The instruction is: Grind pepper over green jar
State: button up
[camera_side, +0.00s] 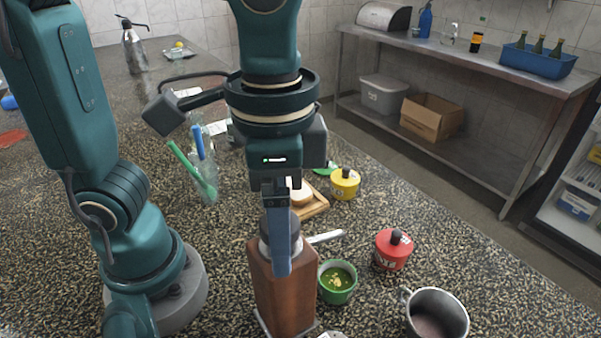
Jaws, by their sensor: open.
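The green jar (337,290) stands open on the speckled counter, with green and yellow contents showing. Just left of it stands a tall brown wooden body with a dark round top (284,290), which looks like the pepper grinder; it is upright. My gripper (281,258) points down over this grinder and is open. One blue-grey finger hangs in front of the grinder's top and upper body; the other finger is hidden. I cannot tell whether the fingers touch it.
A red lidded jar (392,251) and a metal pot (437,318) stand right of the green jar. A yellow lidded jar (345,185) and a wooden board (314,207) with bread are behind.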

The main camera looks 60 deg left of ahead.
jog(key=n, duration=0.5)
jog(key=shift+n, duration=0.4)
jog(key=n, duration=0.5)
jog(key=shift+n, duration=0.3)
